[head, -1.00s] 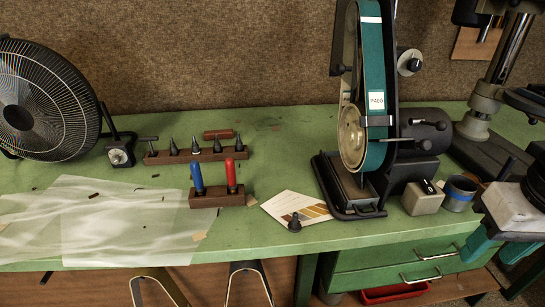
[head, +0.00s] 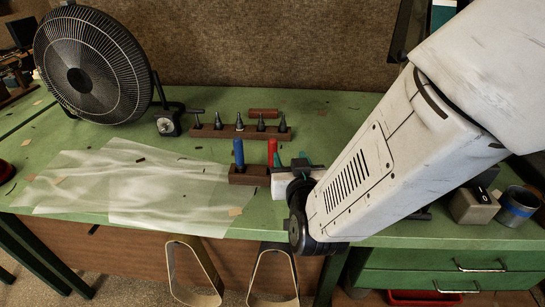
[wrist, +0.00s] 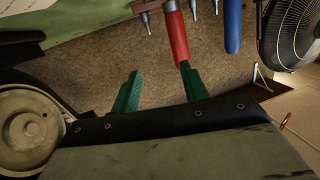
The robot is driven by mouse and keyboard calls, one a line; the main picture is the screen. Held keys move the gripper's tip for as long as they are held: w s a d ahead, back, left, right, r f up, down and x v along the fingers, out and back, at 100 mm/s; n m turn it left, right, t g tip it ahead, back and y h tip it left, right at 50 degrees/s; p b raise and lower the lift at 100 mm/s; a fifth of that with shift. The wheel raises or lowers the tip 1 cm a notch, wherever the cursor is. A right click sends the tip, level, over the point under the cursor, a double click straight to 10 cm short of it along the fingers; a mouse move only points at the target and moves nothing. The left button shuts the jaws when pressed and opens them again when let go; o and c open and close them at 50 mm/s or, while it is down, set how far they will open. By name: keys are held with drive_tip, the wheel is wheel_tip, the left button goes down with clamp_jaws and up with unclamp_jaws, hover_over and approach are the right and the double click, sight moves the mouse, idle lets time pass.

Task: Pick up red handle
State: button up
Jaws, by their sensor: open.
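The red handle (head: 272,152) stands upright in a small dark wood block (head: 248,177), just right of a blue handle (head: 239,152). My gripper (head: 290,159) is open, reaching in from the right, with a green fingertip close beside the red handle. My arm hides much of the gripper there. In the wrist view, the two green fingers of my gripper (wrist: 160,75) are apart. The red handle (wrist: 176,38) overlaps the right-hand finger's tip; I cannot tell whether they touch. The blue handle (wrist: 233,25) is farther right.
Behind the handles stands a long wood rack (head: 225,131) with several dark pointed tools. A fan (head: 93,65) stands at the left. Translucent sheets (head: 130,185) cover the bench's left part. A grey block (head: 475,205) and a tin (head: 516,205) stand right of my arm.

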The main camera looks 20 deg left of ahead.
sight(273, 151)
drive_tip(key=shift+t, duration=0.8)
drive_tip(key=w+a, duration=0.1)
drive_tip(key=a, duration=0.1)
drive_tip(key=w+a, duration=0.2)
drive_tip(key=w+a+f, duration=0.1)
drive_tip(key=shift+w+a, duration=0.3)
drive_tip(key=shift+a, duration=0.1)
clamp_jaws()
